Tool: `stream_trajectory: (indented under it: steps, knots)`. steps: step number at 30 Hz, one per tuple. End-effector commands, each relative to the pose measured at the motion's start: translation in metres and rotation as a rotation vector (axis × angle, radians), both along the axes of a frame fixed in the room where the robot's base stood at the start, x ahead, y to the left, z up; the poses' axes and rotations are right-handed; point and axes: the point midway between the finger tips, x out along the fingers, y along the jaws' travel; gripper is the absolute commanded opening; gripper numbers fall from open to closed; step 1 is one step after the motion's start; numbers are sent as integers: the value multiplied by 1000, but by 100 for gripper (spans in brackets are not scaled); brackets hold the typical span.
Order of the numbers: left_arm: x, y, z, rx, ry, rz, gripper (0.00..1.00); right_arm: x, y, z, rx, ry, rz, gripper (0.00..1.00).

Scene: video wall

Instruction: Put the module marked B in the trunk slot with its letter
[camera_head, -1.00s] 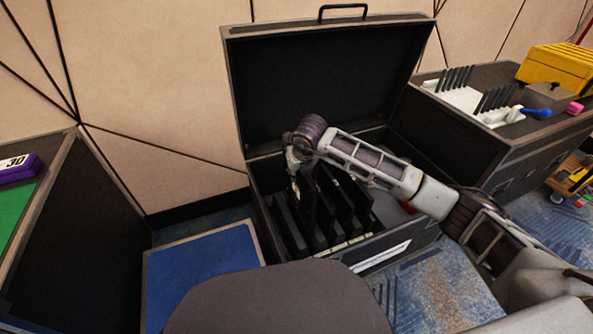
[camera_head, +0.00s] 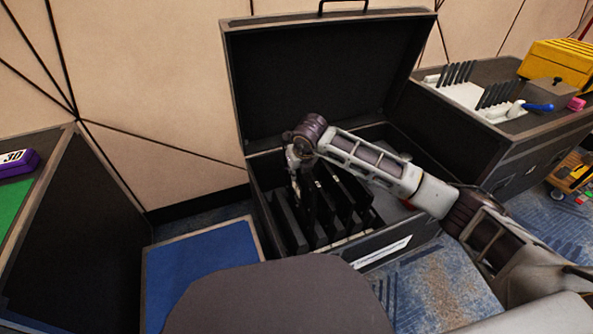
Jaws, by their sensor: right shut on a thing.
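The open black trunk (camera_head: 262,222) stands in the middle, with its lid (camera_head: 320,75) raised behind it. Several dark upright modules (camera_head: 345,208) stand in a row in its slots. My right gripper (camera_head: 297,180) points down into the trunk at the row's left part. It is shut on a dark module (camera_head: 310,207), which is upright among the slots; I cannot tell how deep it sits. No letter is readable on the held module or on the slot labels along the front. My left gripper is not in view.
A blue-topped box (camera_head: 205,265) stands left of the trunk. A dark case with a green top and a purple device (camera_head: 18,165) is at far left. At right, another case (camera_head: 535,125) bears racks and a yellow box (camera_head: 558,62).

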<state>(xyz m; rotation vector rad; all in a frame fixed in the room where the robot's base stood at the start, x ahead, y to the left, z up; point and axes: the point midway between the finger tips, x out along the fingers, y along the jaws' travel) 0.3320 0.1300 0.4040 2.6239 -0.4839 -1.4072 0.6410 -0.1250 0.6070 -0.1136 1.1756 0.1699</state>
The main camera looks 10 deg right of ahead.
Motion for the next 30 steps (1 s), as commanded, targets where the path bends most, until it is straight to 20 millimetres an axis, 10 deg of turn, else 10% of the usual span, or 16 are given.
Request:
stream_trajectory:
  steps: [30]
  knots:
    - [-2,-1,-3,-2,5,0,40,1,0,-1,1,-3,0,0]
